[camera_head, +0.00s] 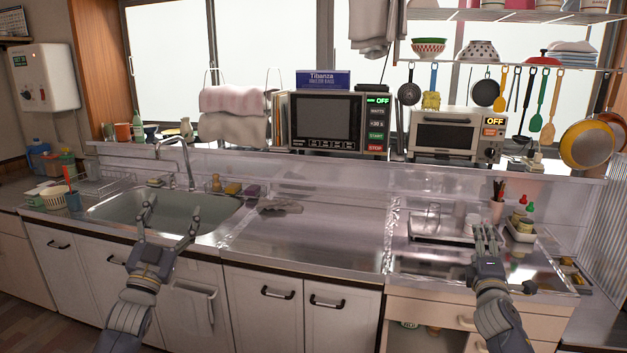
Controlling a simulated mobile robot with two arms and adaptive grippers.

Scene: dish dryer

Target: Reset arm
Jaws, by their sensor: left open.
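My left gripper (170,226) is raised in front of the sink (110,212), its two fingers spread wide and pointing up and away. It is open, with nothing between the fingers. My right gripper (487,238) is in front of the right part of the counter, its fingers close together and seen nearly edge-on. I cannot tell whether it is open or shut, and no held object shows. Both arms come up from the lower edge of the view, apart from each other.
The middle of the steel counter (305,240) is mostly clear, with a grey cloth (281,205) at its back. A microwave (325,120) and toaster oven (445,137) sit on the ledge.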

